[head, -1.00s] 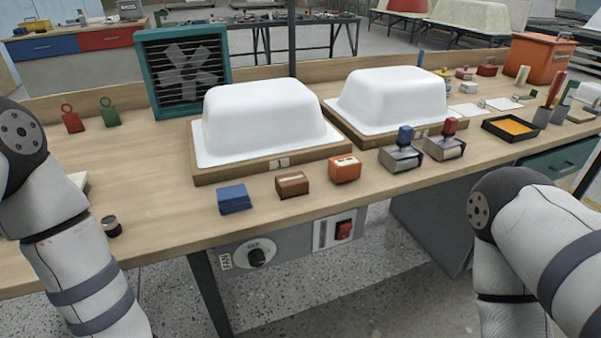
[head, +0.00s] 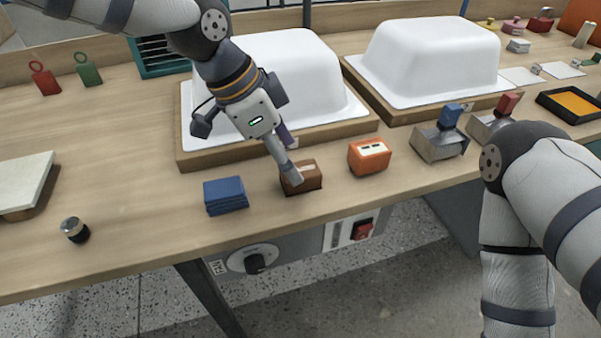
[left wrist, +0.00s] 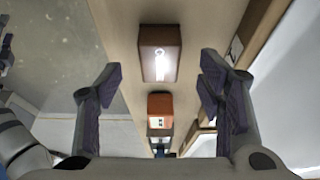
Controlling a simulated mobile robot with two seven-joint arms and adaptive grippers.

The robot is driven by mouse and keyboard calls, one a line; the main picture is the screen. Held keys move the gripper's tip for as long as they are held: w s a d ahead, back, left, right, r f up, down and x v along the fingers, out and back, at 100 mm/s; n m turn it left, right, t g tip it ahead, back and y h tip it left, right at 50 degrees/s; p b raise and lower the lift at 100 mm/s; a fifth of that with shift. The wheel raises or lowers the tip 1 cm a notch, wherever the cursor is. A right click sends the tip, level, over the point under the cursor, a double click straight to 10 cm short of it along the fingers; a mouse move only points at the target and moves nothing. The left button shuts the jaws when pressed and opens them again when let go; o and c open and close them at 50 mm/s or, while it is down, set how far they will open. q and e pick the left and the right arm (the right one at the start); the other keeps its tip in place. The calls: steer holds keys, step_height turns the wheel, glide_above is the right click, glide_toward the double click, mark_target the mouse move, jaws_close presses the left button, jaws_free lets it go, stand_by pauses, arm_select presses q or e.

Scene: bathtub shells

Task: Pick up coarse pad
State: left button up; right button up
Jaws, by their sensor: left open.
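A brown block (head: 303,178) with a pale mark on top, an orange block (head: 369,156) with dark marks and a blue stack of flat pads (head: 226,196) sit in a row along the bench's front edge. I cannot tell by a label which is the coarse pad. My left gripper (head: 290,165) is open and empty, low over the brown block and partly covering it. In the left wrist view the brown block (left wrist: 160,52) shows ahead, between the spread fingers (left wrist: 160,78), with the orange block (left wrist: 160,108) below it. My right gripper is out of view.
Two white tub shells (head: 290,80) (head: 430,58) on wooden bases stand behind the row. Stampers (head: 440,140) stand to the right. A pale slab (head: 24,182) and a small dark cylinder (head: 75,230) lie at left. The bench left of the blue pads is mostly clear.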

mark_target(312, 174)
arm_select(q)
steer(key=x, duration=0.4)
steer(key=shift+s+f, duration=0.1)
steer(key=shift+f, duration=0.15)
steer(key=shift+d+f, duration=0.1)
steer(key=shift+f, duration=0.05)
steer(key=shift+c, duration=1.4)
steer(key=c, duration=1)
steer(key=shift+o, duration=0.2)
steer(key=shift+r, duration=0.2)
